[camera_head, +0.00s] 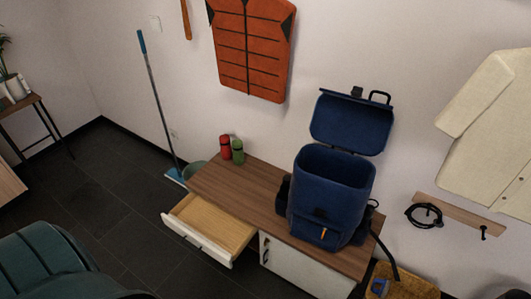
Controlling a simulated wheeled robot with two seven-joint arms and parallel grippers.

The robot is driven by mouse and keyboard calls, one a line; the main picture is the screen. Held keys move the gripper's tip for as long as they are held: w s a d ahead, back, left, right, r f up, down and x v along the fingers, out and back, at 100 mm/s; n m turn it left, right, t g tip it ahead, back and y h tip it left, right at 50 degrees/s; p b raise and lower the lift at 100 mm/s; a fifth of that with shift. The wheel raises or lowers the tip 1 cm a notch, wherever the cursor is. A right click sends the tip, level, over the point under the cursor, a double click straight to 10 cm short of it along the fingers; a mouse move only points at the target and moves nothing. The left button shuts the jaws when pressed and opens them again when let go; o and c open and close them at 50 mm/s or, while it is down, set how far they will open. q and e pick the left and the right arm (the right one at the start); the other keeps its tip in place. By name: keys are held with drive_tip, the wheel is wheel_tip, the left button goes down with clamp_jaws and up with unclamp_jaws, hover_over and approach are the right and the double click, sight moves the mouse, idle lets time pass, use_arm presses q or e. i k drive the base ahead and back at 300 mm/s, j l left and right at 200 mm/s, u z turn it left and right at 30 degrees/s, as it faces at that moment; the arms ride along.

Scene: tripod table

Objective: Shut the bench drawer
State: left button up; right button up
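The bench (255,194) has a brown wooden top and white fronts, and stands against the wall right of centre. Its drawer (213,224) is pulled out on the left part of the bench, with a light wood inside that looks empty and a white front (196,240). A white door (300,272) on the bench, right of the drawer, looks closed. Neither of my grippers is in view.
A blue open backpack (330,190), a red bottle (225,147) and a green bottle (238,151) stand on the bench. A blue mop (160,105) leans on the wall beside it. A dark teal padded seat (45,262) is at lower left. Dark floor (130,215) lies free before the drawer.

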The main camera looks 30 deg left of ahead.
sight(223, 235)
drive_tip(key=u, duration=1.75)
